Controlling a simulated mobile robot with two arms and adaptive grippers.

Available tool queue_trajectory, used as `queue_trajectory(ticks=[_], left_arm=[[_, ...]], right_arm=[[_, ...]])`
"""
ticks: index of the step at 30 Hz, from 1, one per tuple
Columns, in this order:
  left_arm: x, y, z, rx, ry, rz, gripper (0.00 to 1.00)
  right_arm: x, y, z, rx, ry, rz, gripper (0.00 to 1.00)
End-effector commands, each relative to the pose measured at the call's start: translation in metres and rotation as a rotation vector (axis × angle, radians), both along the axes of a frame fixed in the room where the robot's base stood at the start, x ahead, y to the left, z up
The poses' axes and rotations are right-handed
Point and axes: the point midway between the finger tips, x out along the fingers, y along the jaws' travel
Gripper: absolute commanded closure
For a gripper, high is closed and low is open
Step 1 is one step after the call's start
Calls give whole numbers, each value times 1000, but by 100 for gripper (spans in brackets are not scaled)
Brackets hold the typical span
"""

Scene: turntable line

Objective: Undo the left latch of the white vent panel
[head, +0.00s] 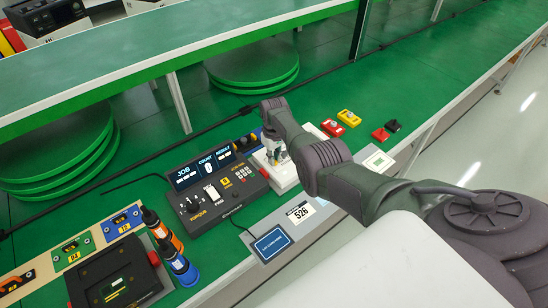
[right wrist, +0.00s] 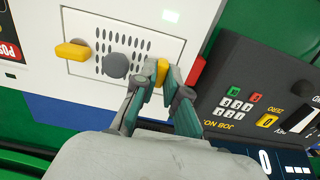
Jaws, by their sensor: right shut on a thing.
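The white vent panel (right wrist: 100,35) has rows of holes and a grey round knob (right wrist: 115,65) in its middle. One yellow latch (right wrist: 162,71) is on the panel's side nearest the control box. It points up and down in the right wrist view. My right gripper (right wrist: 160,84) is shut on it, one finger on each side. The other yellow latch (right wrist: 72,51), at the far end, lies crosswise and is free. In the head view my right gripper (head: 274,156) is over the white unit (head: 284,182), and the arm hides much of it. My left gripper is out of view.
A dark control box (head: 210,190) stands beside the white unit; it also shows in the right wrist view (right wrist: 255,70). A red part (right wrist: 196,72) is close to the fingers. Red and yellow blocks (head: 348,118) lie beyond my arm.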

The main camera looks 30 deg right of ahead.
Motion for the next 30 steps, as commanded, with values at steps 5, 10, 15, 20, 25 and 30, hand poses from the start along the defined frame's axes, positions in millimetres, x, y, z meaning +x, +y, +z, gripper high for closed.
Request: queue_trajectory(ticks=[5, 10, 15, 20, 25, 30], left_arm=[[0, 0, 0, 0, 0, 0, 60], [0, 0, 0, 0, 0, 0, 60], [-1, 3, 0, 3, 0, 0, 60], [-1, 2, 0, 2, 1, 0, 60], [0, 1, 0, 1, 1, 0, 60], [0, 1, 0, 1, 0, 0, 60]], right_arm=[[0, 0, 0, -1, 0, -1, 70], [0, 0, 0, 0, -1, -1, 62], [0, 0, 0, 0, -1, -2, 62], [1, 0, 7, -1, -3, -2, 62], [1, 0, 26, -1, -5, -2, 62], [1, 0, 60, -2, -7, -2, 62]])
